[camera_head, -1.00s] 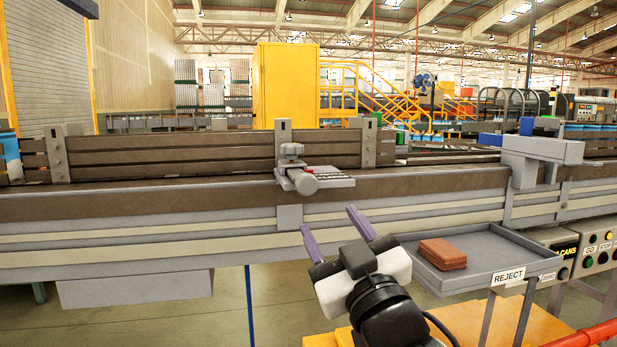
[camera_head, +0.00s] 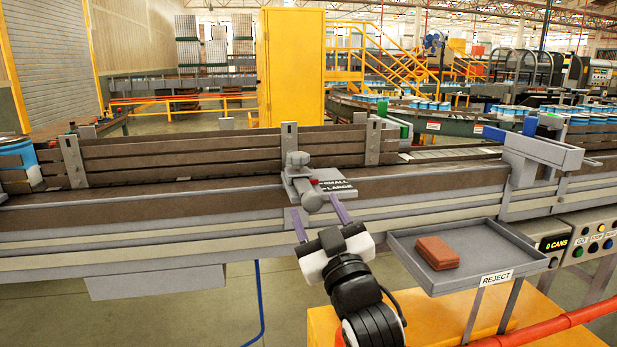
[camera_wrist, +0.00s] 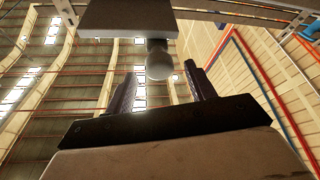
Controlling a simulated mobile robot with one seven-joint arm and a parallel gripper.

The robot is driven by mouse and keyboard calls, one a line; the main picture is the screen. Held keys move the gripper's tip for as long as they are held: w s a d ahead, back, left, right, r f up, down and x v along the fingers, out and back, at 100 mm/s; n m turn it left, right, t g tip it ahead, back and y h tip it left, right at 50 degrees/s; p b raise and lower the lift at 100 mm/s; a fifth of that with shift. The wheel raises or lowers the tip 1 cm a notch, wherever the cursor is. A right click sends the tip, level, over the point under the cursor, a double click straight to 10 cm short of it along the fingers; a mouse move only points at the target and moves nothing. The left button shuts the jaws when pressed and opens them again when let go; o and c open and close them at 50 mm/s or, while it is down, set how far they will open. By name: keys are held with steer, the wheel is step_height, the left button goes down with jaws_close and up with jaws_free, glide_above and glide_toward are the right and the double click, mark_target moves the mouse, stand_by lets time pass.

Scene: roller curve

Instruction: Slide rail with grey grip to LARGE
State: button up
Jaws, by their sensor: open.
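The rail (camera_head: 225,155) is a long brown slatted guide along the far side of the conveyor. Its grey grip (camera_head: 311,198) is a short rounded knob pointing toward me, beside a plate (camera_head: 333,187) marked SMALL and LARGE. A red mark shows on the plate near SMALL. My gripper (camera_head: 318,217) is open, with its two purple fingers pointing up at the grip from below and in front. In the wrist view the grip (camera_wrist: 159,62) appears beyond and between the fingertips; I cannot tell whether they touch it.
A grey REJECT tray (camera_head: 478,283) holding a reddish-brown block (camera_head: 437,252) stands right of my arm. A grey bracket (camera_head: 540,150) spans the conveyor at right. A button panel (camera_head: 590,240) is at far right.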

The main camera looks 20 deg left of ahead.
steer(key=p+x, duration=0.1)
steer(key=x, duration=0.4)
steer(key=shift+w+p, duration=0.1)
steer(key=shift+p, duration=0.2)
jaws_close()
